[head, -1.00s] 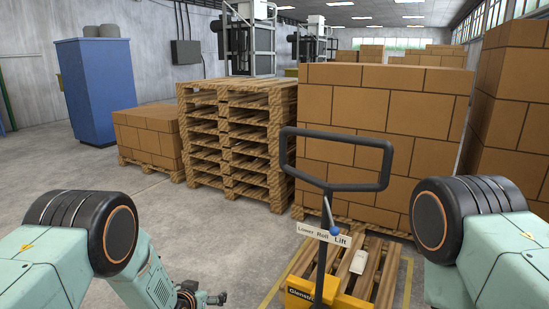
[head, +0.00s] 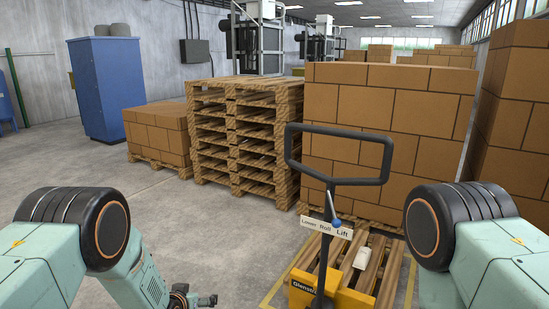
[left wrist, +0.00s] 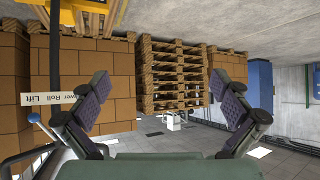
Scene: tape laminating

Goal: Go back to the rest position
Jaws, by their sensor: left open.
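My left gripper (head: 197,299) shows at the bottom edge of the head view, hanging low over the bare floor, left of the yellow pallet jack (head: 336,296). In the left wrist view my left gripper (left wrist: 166,92) has its two padded fingers spread wide with nothing between them. My right arm comes in at the right of the head view, but its gripper is out of the picture.
The pallet jack's black handle (head: 340,181) stands up in front. Behind are a stack of wooden pallets (head: 240,130), stacked brown boxes (head: 385,140) and a blue cabinet (head: 110,88). Grey floor (head: 60,165) at left is clear.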

